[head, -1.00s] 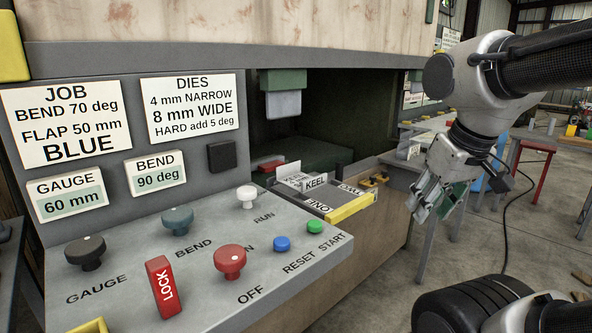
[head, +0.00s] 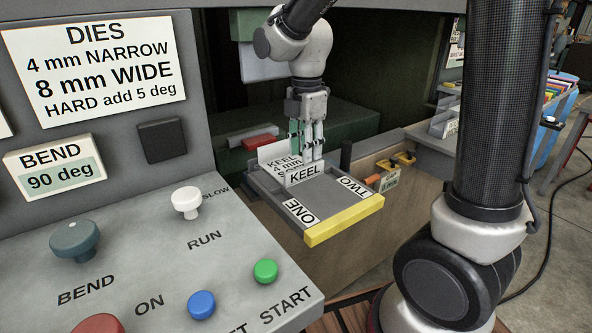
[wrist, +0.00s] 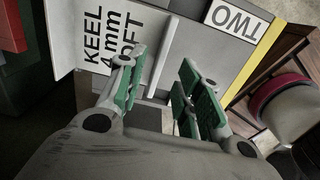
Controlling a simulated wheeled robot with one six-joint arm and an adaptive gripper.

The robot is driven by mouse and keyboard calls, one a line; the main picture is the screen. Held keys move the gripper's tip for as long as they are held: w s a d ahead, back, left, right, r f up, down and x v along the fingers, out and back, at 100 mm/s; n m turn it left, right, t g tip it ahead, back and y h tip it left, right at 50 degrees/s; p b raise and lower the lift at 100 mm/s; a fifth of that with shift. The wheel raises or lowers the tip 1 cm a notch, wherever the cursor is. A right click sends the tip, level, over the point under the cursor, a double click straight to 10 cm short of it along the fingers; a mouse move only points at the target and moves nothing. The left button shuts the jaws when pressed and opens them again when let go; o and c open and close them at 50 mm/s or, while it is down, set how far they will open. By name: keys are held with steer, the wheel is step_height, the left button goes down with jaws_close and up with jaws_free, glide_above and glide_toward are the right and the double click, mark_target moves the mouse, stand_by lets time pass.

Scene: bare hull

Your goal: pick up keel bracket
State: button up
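A pale upright plate marked KEEL, 4 mm (head: 270,154) stands at the back of a grey tray with a yellow front edge (head: 345,220). A KEEL label (head: 306,172) sits just in front of it. The plate also shows in the wrist view (wrist: 75,62); I cannot tell whether it is the keel bracket or its card. My gripper (head: 306,154) points down at the tray's back, right of the plate. In the wrist view my gripper (wrist: 158,90) is open, its green-padded fingers on either side of a thin pale edge, with a gap visible.
A control panel with knobs and buttons (head: 200,250) stands at the left front. The press's dark opening lies behind the tray, with a red block (head: 253,135) at its left. A side bench (head: 430,145) stands at right.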

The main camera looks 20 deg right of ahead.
mark_target(304, 166)
step_height(304, 166, down, 6)
steer(key=shift+a+r, duration=0.1)
steer(key=shift+r, duration=0.1)
jaws_close()
